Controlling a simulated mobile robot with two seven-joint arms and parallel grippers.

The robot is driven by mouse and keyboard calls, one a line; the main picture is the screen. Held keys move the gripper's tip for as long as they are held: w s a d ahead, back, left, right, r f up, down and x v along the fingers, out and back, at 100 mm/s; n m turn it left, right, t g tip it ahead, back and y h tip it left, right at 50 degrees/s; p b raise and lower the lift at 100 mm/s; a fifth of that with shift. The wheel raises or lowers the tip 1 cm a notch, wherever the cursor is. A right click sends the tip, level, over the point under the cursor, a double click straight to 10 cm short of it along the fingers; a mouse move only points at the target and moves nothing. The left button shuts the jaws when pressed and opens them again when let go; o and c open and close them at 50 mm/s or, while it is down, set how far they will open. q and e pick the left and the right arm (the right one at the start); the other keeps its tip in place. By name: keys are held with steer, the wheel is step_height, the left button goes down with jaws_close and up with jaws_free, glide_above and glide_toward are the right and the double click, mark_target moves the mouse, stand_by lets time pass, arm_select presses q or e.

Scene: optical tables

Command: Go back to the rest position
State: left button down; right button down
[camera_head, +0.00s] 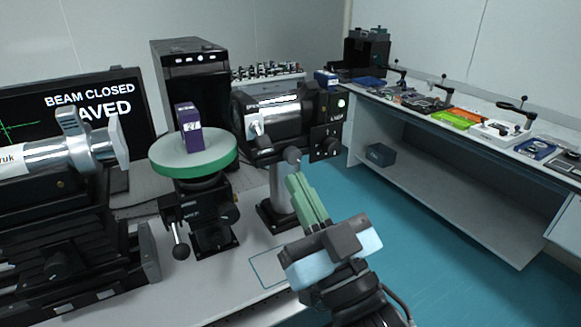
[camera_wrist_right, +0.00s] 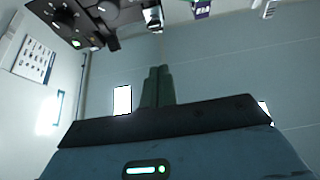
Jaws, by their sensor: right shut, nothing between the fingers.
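My right gripper (camera_head: 309,203) shows in the head view, right of centre, over the front edge of the optical table. Its green fingers are together with nothing between them. They point up and to the left, close to the black detector unit (camera_head: 290,130) in the picture; I cannot tell whether they touch it. My left gripper is not in either view.
A purple box (camera_head: 189,130) stands on a round green-rimmed platform (camera_head: 165,160). A silver cylinder device (camera_head: 55,155) is at left, before a monitor (camera_head: 95,100). A side bench (camera_head: 440,122) with tools runs along the right. Blue floor (camera_head: 400,230) between is clear.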

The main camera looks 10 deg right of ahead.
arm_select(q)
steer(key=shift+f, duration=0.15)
arm_select(e)
steer(key=shift+s+d+f, duration=0.15)
steer(key=shift+s+f, duration=0.05)
steer(key=shift+f, duration=0.1)
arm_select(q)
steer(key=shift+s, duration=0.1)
